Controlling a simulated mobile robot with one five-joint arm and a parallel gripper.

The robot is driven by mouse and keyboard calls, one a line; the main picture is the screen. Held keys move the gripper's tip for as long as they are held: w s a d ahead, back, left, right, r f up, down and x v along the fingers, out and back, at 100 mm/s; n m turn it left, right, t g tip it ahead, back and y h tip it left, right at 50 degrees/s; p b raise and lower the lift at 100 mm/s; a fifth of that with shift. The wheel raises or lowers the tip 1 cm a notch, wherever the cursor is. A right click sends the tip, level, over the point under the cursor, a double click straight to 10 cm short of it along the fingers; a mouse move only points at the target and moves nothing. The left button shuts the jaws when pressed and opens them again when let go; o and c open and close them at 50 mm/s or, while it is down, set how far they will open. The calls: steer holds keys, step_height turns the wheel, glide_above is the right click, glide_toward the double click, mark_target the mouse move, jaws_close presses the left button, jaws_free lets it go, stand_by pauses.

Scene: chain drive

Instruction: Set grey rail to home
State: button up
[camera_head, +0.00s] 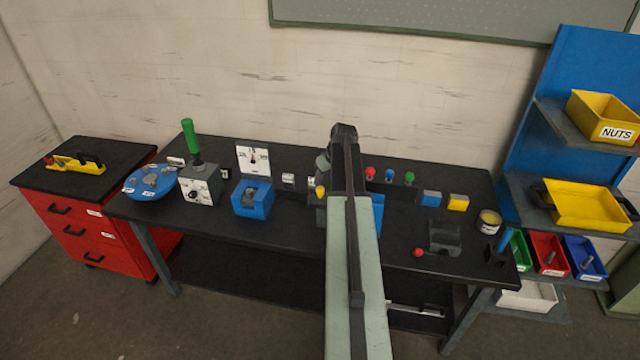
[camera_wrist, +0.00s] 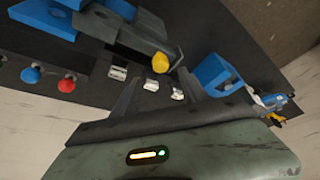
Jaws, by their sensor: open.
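A grey slotted piece (camera_wrist: 118,32) lies at the top of the wrist view. A yellow knob (camera_wrist: 160,63) is at its lower right end, and I cannot tell for certain that this piece is the grey rail. The yellow knob also shows in the head view (camera_head: 320,191), just left of my arm, which hides most of the grey piece there. My gripper (camera_wrist: 160,80) is open, its two fingers pointing towards the yellow knob. Nothing is held between them. In the head view the fingers are hidden behind my arm.
Small metal blocks (camera_wrist: 151,85) lie near the fingers. A blue holder (camera_wrist: 217,75) stands beside them. Red (camera_head: 370,172), blue and green knobs stand behind, right of my arm.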

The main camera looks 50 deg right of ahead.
mark_target(321, 189)
steer(key=b+x, duration=0.7)
steer(key=x, duration=0.1)
steer(key=shift+r, duration=0.15)
jaws_close()
steer(key=shift+s, duration=0.1)
stand_by(1.0)
